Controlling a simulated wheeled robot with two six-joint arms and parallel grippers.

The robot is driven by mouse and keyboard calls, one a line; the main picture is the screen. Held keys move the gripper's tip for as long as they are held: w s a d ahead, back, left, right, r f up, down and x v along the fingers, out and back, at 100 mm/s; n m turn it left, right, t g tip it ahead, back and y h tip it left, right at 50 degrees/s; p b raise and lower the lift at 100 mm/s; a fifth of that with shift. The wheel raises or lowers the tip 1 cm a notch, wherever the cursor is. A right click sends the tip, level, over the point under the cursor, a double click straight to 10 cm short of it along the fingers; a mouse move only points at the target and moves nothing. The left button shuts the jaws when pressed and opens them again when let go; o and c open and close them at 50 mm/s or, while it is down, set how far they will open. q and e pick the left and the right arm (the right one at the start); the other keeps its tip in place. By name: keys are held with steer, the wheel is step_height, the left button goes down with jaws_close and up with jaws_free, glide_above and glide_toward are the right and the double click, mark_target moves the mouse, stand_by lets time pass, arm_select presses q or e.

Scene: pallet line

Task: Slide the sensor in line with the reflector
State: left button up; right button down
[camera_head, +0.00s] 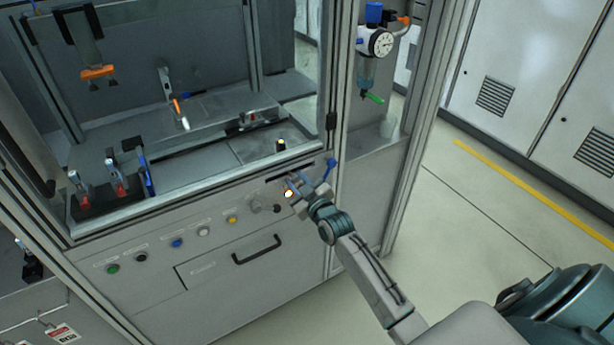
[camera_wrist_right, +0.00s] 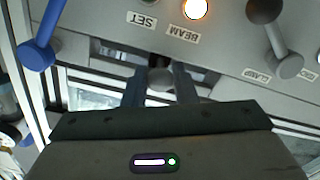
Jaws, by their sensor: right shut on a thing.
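My right gripper (camera_head: 294,182) is at the upper right of the machine's front panel, by a dark slot (camera_head: 284,174). In the right wrist view its two fingers (camera_wrist_right: 160,88) are shut on a small grey rounded knob (camera_wrist_right: 160,78). The fingers hide most of the knob. Just above the slot, behind the window edge, stands a small black piece with a yellow top (camera_head: 281,145); I cannot tell whether it is the sensor. I cannot make out the reflector for certain. A lamp (camera_wrist_right: 195,8) labelled BEAM glows warm white. My left gripper is not in view.
A blue lever (camera_wrist_right: 38,52) and a grey lever (camera_wrist_right: 290,66) flank the gripper. The panel has several coloured buttons (camera_head: 177,243) and a black drawer handle (camera_head: 257,250). A pressure gauge (camera_head: 381,42) hangs right of the window. The floor (camera_head: 470,225) at right is clear.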

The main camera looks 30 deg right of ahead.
steer(key=shift+a, duration=0.3)
steer(key=c, duration=1.2)
jaws_free()
steer(key=shift+d, duration=0.15)
steer(key=shift+o, duration=0.2)
steer(key=shift+s, duration=0.15)
steer(key=s, duration=1)
steer(key=shift+s+d+p, duration=0.2)
steer(key=shift+s+p, duration=0.1)
steer(key=shift+s, duration=0.05)
